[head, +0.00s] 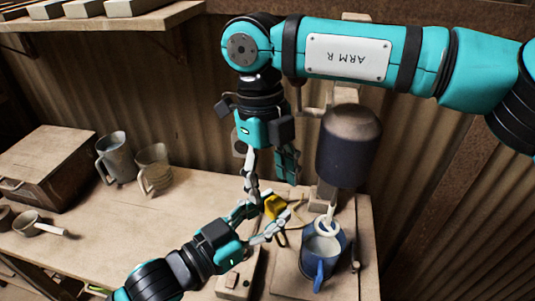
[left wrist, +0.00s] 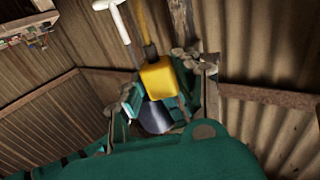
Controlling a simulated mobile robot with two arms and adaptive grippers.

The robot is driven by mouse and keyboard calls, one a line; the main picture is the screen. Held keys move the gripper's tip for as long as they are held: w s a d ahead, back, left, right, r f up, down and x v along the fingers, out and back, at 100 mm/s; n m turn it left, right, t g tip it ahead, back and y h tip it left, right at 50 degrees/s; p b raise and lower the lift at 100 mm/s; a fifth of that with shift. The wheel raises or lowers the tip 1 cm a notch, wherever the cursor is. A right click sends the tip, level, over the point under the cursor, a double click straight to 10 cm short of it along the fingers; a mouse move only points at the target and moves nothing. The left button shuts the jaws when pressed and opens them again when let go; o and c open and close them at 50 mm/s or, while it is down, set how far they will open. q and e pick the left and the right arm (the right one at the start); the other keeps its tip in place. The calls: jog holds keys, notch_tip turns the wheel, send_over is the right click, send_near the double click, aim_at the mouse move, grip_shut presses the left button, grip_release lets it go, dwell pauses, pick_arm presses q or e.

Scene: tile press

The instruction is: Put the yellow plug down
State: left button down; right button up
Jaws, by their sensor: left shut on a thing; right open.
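The yellow plug (head: 273,205) is between the fingertips of my left gripper (head: 267,216), which is shut on it. The plug also shows in the left wrist view (left wrist: 160,80), between the two fingers, with a yellow-brown cord or stem rising from it. In the head view it is above the table, close to the machine; its exact height cannot be told. My right gripper (head: 273,183) is open and points down, just above and behind the plug. It appears empty.
A dark cylindrical machine head (head: 348,148) stands at the right, above a blue mug (head: 317,267). A pale switch box (head: 236,284) is at the front. Two grey mugs (head: 115,158) (head: 153,168) and a wooden box (head: 45,165) are at the left. The table (head: 110,225) is bare at middle left.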

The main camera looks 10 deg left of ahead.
aim_at(273, 200)
jog(key=f, duration=0.6)
jog(key=shift+s+d, duration=0.3)
jog(key=shift+d, duration=0.05)
jog(key=c, duration=1.1)
pick_arm(q)
jog(key=c, duration=0.9)
grip_release()
pick_arm(e)
grip_shut()
pick_arm(q)
jog(key=shift+o, duration=0.2)
